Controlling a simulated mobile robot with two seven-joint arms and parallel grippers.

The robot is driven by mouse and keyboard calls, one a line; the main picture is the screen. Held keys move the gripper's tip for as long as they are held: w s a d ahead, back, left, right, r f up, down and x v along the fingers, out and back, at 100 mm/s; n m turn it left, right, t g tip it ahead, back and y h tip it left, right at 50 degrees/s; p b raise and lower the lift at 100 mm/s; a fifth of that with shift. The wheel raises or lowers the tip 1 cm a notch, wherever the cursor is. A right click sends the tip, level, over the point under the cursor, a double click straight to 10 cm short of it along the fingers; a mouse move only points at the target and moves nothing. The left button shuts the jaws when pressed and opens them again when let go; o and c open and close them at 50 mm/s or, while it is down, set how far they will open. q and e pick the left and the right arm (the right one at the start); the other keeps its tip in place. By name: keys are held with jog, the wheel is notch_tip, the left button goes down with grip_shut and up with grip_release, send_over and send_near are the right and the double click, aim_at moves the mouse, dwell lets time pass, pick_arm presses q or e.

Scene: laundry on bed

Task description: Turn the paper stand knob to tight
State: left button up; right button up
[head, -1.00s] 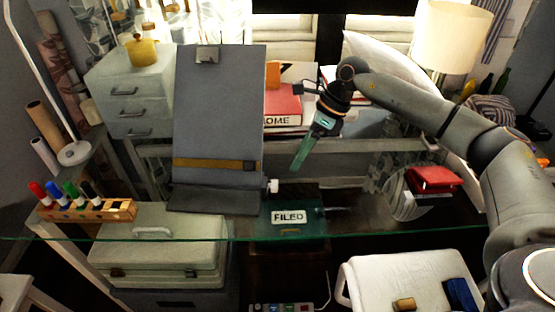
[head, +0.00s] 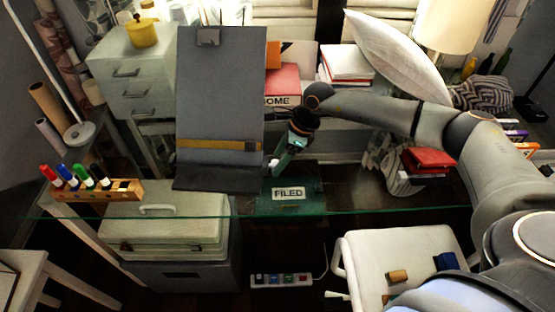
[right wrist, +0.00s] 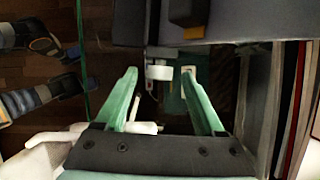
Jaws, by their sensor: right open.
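The grey paper stand (head: 222,90) stands upright on the glass desk, with a yellow-brown band across its lower part. Its small white knob (head: 273,165) sticks out at the lower right side. My right gripper (head: 280,165) is at the knob, its green fingers pointing down toward it. In the right wrist view the white knob (right wrist: 160,73) lies between and just beyond the two spread green fingers (right wrist: 160,78), with a gap on each side. The gripper is open and holds nothing. My left gripper is not in view.
A green box labelled FILED (head: 290,205) shows just below the knob. A marker rack (head: 125,190) is at the left. Red books (head: 428,160) lie to the right, and books (head: 283,82) stand behind. The glass edge runs along the front.

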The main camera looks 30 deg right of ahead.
jog(key=shift+w+a+f, duration=0.15)
jog(key=shift+a+f, duration=0.1)
jog(key=shift+f, duration=0.4)
grip_shut()
